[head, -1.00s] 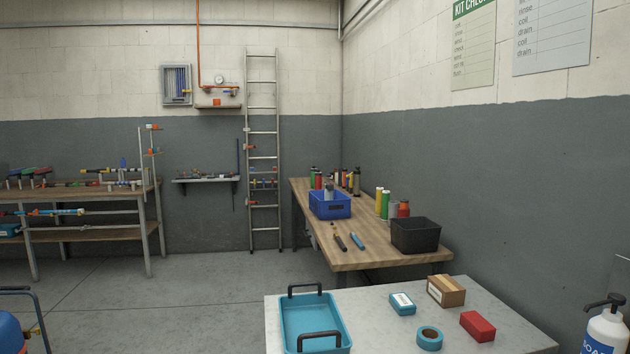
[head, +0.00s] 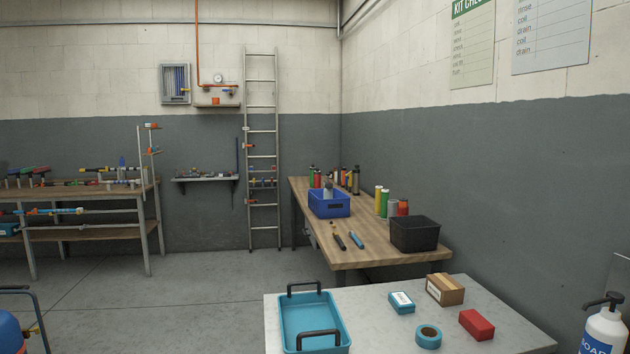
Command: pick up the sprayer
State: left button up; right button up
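I cannot tell for sure which thing is the sprayer. Several small tools with coloured parts, some shaped like hose nozzles, lie on the left wooden bench (head: 110,188), too small to make out. A blue bin (head: 330,208) there holds a greyish bottle-like thing, partly hidden by the bin wall. Neither of my grippers is in view.
A pale table (head: 380,318) in front bears a teal tray (head: 290,327), a teal tape roll, small boxes and a red block (head: 477,325). A black bin (head: 414,235) stands behind. A white pump bottle (head: 606,328) is at lower right. Floor at left centre is clear.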

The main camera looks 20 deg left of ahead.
aim_at(328, 191)
jog(key=i+j, duration=0.1)
jog(key=j, duration=0.35)
jog(key=i+j, duration=0.15)
jog(key=j, duration=0.3)
jog(key=i+j, duration=0.1)
jog(key=j, duration=0.3)
jog(key=i+j, duration=0.1)
jog(key=j, duration=0.35)
jog(key=i+j, duration=0.15)
jog(key=j, duration=0.3)
jog(key=i+j, duration=0.1)
jog(key=j, duration=0.3)
jog(key=i+j, duration=0.1)
jog(key=j, duration=0.35)
jog(key=i+j, duration=0.15)
jog(key=j, duration=0.3)
